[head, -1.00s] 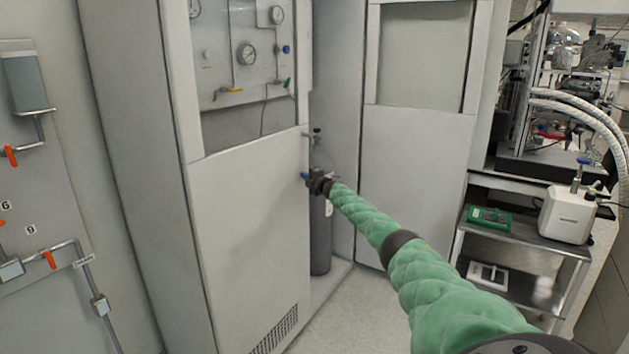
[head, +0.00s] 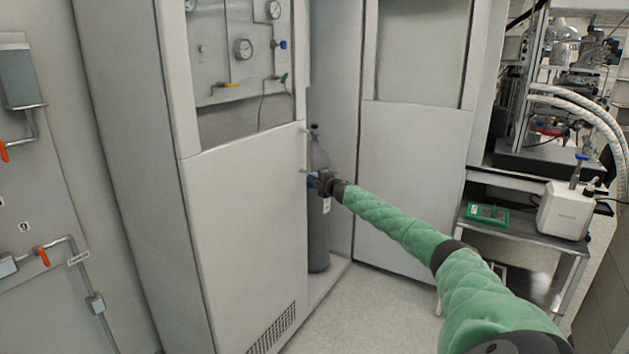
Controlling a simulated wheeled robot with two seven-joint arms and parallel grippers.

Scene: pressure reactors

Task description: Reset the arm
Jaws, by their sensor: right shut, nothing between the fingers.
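My right arm, in a green quilted sleeve, reaches in from the lower right. Its gripper (head: 314,180) is small in the head view, shut and empty, at the free edge of the cabinet's left door (head: 244,225). I cannot tell whether it touches the door edge or the handle there. Behind it a dark grey gas cylinder (head: 318,242) stands upright inside the cabinet, partly hidden by the gripper and the door. My left gripper is not in view.
The right cabinet door (head: 411,185) stands open. A metal cart (head: 535,250) with a white device (head: 564,211) and a green device (head: 487,214) is at the right. Pipes with orange-handled valves (head: 43,256) line the left wall. Floor (head: 370,310) is clear in front.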

